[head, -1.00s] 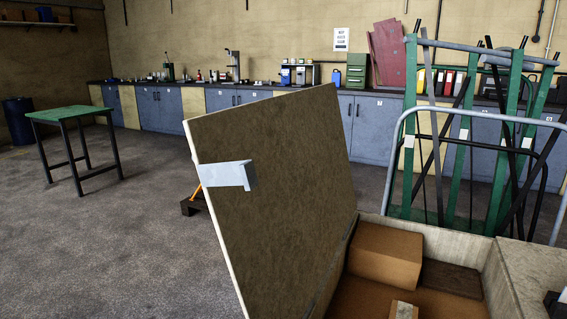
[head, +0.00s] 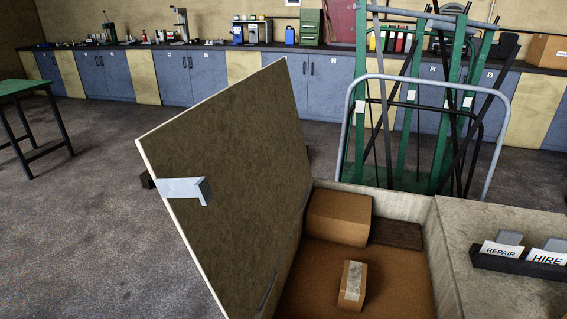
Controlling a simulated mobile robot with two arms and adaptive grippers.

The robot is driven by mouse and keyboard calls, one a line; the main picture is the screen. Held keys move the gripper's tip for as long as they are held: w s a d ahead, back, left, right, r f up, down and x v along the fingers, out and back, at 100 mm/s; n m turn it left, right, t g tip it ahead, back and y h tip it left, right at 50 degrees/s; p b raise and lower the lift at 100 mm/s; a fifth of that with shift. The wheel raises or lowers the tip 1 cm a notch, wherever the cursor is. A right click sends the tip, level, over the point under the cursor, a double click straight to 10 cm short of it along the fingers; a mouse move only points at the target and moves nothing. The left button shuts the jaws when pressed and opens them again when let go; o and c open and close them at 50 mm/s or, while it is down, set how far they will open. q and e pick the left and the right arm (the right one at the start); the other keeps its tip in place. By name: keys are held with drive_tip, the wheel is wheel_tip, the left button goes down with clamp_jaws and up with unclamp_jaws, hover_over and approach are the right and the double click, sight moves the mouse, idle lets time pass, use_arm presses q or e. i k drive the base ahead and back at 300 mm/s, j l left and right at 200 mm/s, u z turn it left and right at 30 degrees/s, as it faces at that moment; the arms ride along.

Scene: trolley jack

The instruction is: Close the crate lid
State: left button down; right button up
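The crate lid (head: 235,165) stands open, tilted up on the left side of the crate (head: 437,255). A pale metal latch bracket (head: 187,190) sticks out near the lid's left edge. Inside the crate are a larger brown cardboard box (head: 339,218) at the back, a dark flat block (head: 396,234) beside it, and a small taped box (head: 352,285) nearer me. The crate's near end is cut off by the bottom of the view. Neither of my grippers shows.
A grey surface right of the crate holds a card holder (head: 520,265) with REPAIR and HIRE cards. A tubular trolley rack (head: 430,110) with green posts stands behind the crate. A green-topped table (head: 30,90) is at far left. Open floor (head: 90,230) lies left of the lid.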

sight(232, 171)
drive_tip(key=i+j+z, duration=0.1)
drive_tip(key=z, duration=0.3)
drive_tip(key=j+z, duration=0.25)
drive_tip(key=z, duration=0.15)
drive_tip(key=i+j+z, duration=0.1)
drive_tip(key=z, duration=0.3)
drive_tip(key=i+j+z, duration=0.1)
drive_tip(key=j+z, duration=0.15)
drive_tip(key=j, duration=1.2)
drive_tip(key=j+z, duration=0.25)
drive_tip(key=j, duration=1.2)
